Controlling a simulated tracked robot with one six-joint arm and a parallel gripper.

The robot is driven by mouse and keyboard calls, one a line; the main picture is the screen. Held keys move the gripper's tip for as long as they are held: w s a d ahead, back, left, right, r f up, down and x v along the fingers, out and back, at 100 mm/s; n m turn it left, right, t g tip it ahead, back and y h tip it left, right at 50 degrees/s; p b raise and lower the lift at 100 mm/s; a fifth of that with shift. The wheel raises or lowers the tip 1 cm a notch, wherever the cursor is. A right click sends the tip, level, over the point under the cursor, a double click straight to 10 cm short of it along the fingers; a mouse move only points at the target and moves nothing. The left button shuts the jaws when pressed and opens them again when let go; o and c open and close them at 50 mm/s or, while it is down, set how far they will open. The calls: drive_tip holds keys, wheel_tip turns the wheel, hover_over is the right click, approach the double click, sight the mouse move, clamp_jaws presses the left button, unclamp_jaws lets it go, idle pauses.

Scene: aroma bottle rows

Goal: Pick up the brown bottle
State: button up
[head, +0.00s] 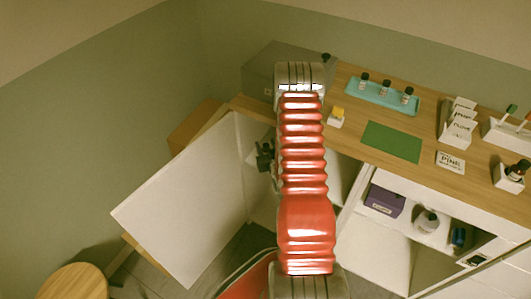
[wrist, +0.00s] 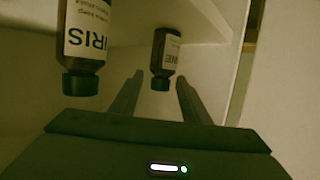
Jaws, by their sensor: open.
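In the wrist view, which shows things upside down, a brown bottle (wrist: 165,58) with a black cap and a pale label, partly readable as "INE", appears between the fingertips of my gripper (wrist: 160,78). My gripper is open, with a finger on each side of it in the picture and no visible contact. A second brown bottle (wrist: 88,38), labelled "IRIS", is nearer and to the left, outside the fingers. Both are in a pale cabinet space. In the head view my red arm hides these bottles and most of my gripper.
A white cabinet door (head: 185,200) stands open at left. On the wooden counter (head: 345,80) are a teal tray (head: 355,93) with dark bottles, a green mat (head: 392,142) and white card holders (head: 457,125). An open shelf below holds a purple box (head: 384,201). A round stool (head: 75,283) is front left.

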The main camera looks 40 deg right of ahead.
drive_tip(key=shift+c, duration=0.4)
clamp_jaws()
